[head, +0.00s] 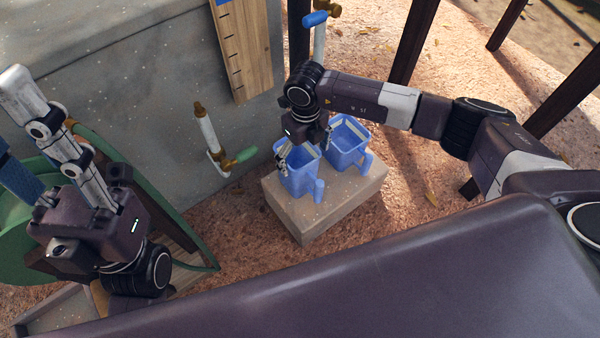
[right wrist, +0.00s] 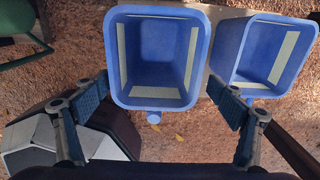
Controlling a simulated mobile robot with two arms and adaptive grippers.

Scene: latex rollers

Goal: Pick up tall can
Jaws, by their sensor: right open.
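Two blue square-mouthed cans stand side by side on a pale stone block (head: 300,225). The nearer left can (head: 298,180) and the farther right can (head: 347,145) each have a rounded blue part on the right. I cannot tell which is the taller. My right gripper (head: 303,150) is open, over the left can, hiding part of its rim. In the right wrist view, the left can (right wrist: 155,93) lies between the spread fingers (right wrist: 158,97), and the right can (right wrist: 265,84) is beyond the right finger. My left gripper (head: 20,120) is at the far left, away from the cans.
A concrete wall (head: 140,120) with a brass-ended tap pipe (head: 208,130) stands left of the block. A green hose reel (head: 20,225) is at the left, partly behind my left gripper. A wooden board (head: 245,50) and dark posts (head: 410,45) stand behind.

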